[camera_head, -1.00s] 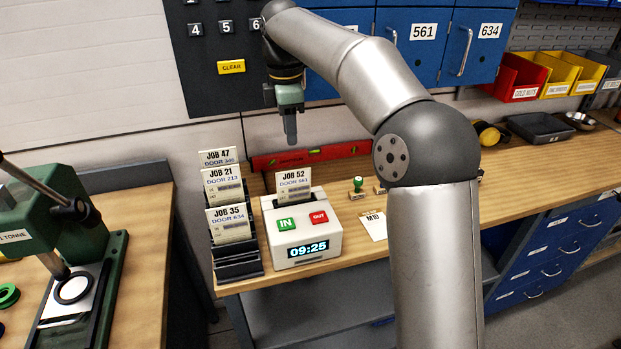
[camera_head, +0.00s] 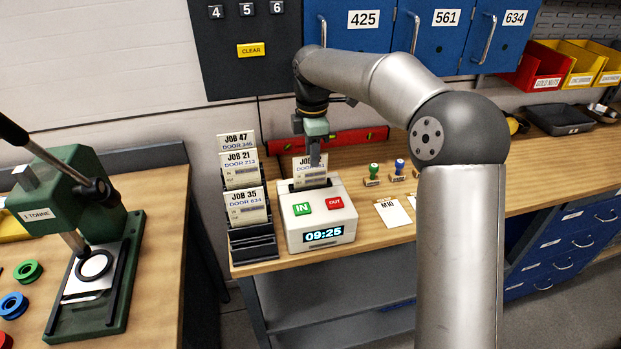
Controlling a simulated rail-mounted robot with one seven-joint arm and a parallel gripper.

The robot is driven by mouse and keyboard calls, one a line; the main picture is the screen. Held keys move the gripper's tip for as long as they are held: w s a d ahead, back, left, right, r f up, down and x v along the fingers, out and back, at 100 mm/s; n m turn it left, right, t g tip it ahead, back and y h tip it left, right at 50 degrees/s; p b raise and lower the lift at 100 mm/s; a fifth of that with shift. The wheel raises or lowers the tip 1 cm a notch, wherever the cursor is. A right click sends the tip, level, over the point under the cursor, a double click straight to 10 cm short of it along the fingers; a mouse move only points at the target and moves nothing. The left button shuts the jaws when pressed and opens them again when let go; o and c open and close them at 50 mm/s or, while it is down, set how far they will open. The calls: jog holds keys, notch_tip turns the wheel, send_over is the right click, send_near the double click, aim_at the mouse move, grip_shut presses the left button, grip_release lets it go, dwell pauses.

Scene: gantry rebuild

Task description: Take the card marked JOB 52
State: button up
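The JOB 52 card (camera_head: 302,174) stands upright in the top slot of the white time clock (camera_head: 293,238). Only the start of its heading shows, as my gripper's fingers cover the rest. My gripper (camera_head: 315,158) points down at the card's upper edge, with its fingertips overlapping the card in this view. The fingers look close together. I cannot tell whether they are around the card or in front of it, or whether they are open or shut.
A black rack (camera_head: 254,246) left of the clock holds the JOB 47, JOB 21 and JOB 35 cards. A red level (camera_head: 350,140) lies behind the clock. Stamps (camera_head: 373,175) and an M10 tag (camera_head: 392,213) are to its right. A green press (camera_head: 100,255) stands on the left bench.

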aim_at(310, 168)
jog(key=f, duration=0.2)
jog(key=f+p, duration=0.1)
jog(key=f, duration=0.2)
jog(key=shift+s+a, duration=0.1)
jog(key=shift+a, duration=0.1)
grip_shut()
jog(key=shift+r, duration=0.1)
